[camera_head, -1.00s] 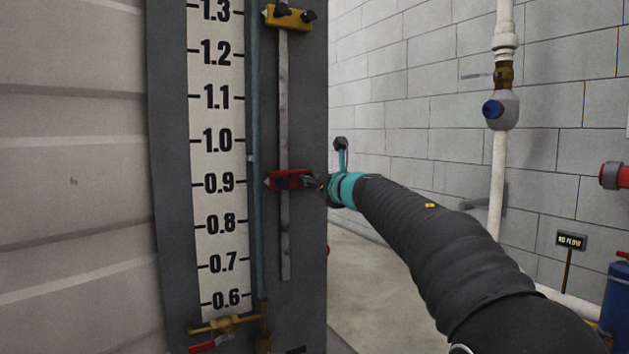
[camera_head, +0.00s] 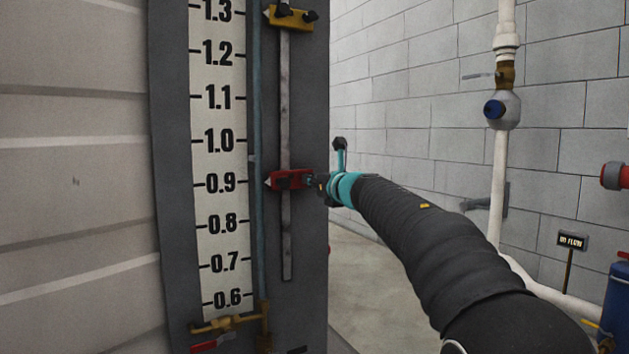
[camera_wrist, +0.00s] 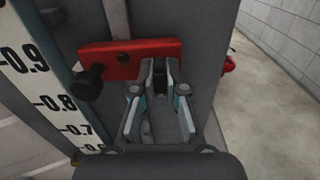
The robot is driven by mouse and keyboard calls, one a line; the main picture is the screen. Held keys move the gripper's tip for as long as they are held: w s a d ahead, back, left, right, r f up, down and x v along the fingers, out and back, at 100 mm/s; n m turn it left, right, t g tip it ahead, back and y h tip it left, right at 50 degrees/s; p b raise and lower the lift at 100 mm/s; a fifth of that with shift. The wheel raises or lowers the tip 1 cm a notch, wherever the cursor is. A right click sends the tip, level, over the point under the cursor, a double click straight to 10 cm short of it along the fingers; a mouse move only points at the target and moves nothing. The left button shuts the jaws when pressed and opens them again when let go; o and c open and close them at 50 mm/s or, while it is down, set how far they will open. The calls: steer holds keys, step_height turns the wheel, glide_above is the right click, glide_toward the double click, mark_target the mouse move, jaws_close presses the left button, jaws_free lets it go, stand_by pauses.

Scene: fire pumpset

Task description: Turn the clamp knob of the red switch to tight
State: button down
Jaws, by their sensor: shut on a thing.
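The red switch (camera_head: 286,180) sits on a vertical grey rail beside the scale, its pointer near 0.9. In the wrist view the red switch (camera_wrist: 134,56) lies across the rail with a black knob (camera_wrist: 87,84) free at its left. My gripper (camera_head: 312,181) is at the switch's right end. In the wrist view my gripper (camera_wrist: 160,78) has its fingertips closed in at the right part of the switch, shut on the clamp knob, which is mostly hidden between the fingers. I cannot tell the knob's turn angle.
A yellow switch (camera_head: 288,17) sits higher on the same rail. A thin glass tube (camera_head: 255,150) runs beside the scale (camera_head: 217,150). A brass valve with a red lever (camera_head: 211,344) is at the bottom. Open floor (camera_head: 372,280) lies right of the panel.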

steer(key=shift+w+d+r, duration=0.1)
steer(key=shift+r, duration=0.05)
steer(key=shift+w+d+f+m+p, duration=0.1)
steer(key=shift+f+m+p, duration=0.05)
steer(key=shift+m+p, duration=3.6)
steer(key=shift+d+f+m+p, duration=0.15)
steer(key=shift+m+p, duration=2.15)
steer(key=shift+m, duration=2.85)
steer(key=shift+a+f, duration=0.1)
steer(key=c, duration=1.2)
jaws_free()
